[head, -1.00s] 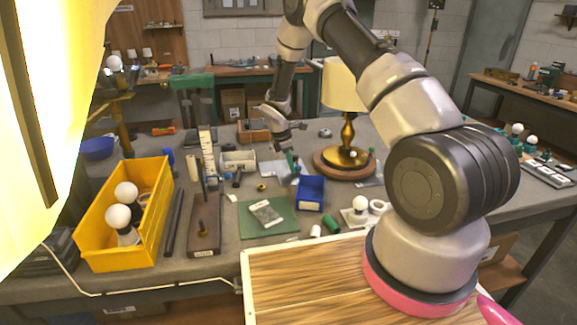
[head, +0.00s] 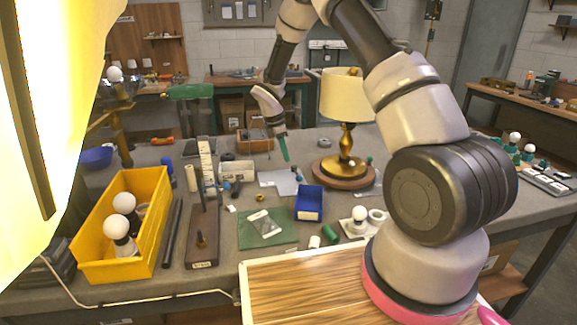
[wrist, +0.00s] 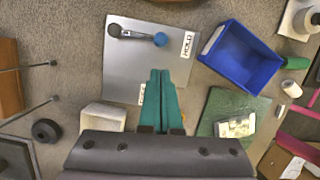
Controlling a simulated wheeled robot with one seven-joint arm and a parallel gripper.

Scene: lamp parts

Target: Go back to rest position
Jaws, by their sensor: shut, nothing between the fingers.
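My gripper (head: 286,158) is above the workbench, with its green fingers pointing down and shut on nothing. In the wrist view the closed fingers of my gripper (wrist: 160,98) appear over a grey plate (wrist: 130,60) labelled HOLD. A lamp with a cream shade (head: 347,95) and brass stem stands upright on a round wooden base (head: 343,172), right of my gripper and apart from it.
A blue bin (head: 309,203), a green mat (head: 266,230) and a yellow bin with white bulbs (head: 92,270) are on the bench. A bright lampshade (head: 60,90) fills the left edge. The air around my gripper looks clear.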

